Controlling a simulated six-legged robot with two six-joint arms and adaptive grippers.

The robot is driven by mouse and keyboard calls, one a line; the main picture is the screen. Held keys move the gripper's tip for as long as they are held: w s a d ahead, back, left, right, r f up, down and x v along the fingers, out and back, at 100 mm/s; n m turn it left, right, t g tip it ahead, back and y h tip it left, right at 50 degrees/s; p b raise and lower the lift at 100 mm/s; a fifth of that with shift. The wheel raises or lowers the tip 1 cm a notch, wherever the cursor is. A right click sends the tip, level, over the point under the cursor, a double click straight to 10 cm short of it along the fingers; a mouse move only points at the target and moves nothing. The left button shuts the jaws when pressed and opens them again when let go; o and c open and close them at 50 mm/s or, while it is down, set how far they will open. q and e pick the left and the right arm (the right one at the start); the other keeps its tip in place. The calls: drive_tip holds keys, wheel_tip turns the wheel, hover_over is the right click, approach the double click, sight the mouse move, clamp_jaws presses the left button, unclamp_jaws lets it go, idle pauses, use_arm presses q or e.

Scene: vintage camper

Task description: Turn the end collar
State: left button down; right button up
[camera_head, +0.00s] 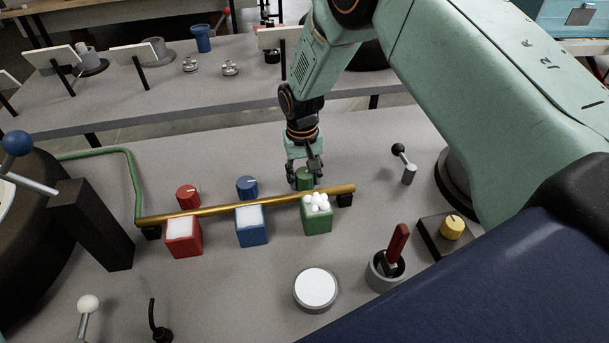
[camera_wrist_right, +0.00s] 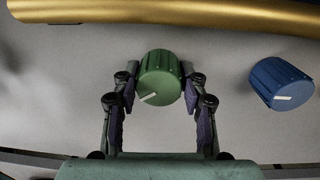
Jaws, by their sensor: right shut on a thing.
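A green ribbed collar (camera_head: 305,176) with a white mark stands behind the right end of a brass pipe (camera_head: 245,206). My right gripper (camera_head: 304,170) comes down from above and is shut on the green collar. In the right wrist view the green collar (camera_wrist_right: 160,78) sits between the two fingers, its white mark facing the lower left. A blue collar (camera_head: 247,187) and a red collar (camera_head: 187,195) stand in a row to its left, both clear of the gripper. The blue collar also shows in the wrist view (camera_wrist_right: 282,83). My left gripper is not in view.
Red (camera_head: 183,238), blue (camera_head: 251,226) and green (camera_head: 317,218) boxes stand in front of the pipe. A white round disc (camera_head: 316,288), a cup with a red-handled tool (camera_head: 387,270), a yellow knob (camera_head: 452,227) and a small lever (camera_head: 405,166) are to the right.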

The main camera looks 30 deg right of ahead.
drive_tip(key=shift+r, duration=0.1)
drive_tip(key=m+p, duration=0.1)
drive_tip(key=m, duration=0.2)
drive_tip(key=shift+w+a+m+p, duration=0.1)
drive_tip(key=shift+m+p, duration=0.35)
drive_tip(key=shift+m, duration=1.45)
drive_tip(key=o, duration=1.1)
drive_tip(key=shift+o, duration=0.2)
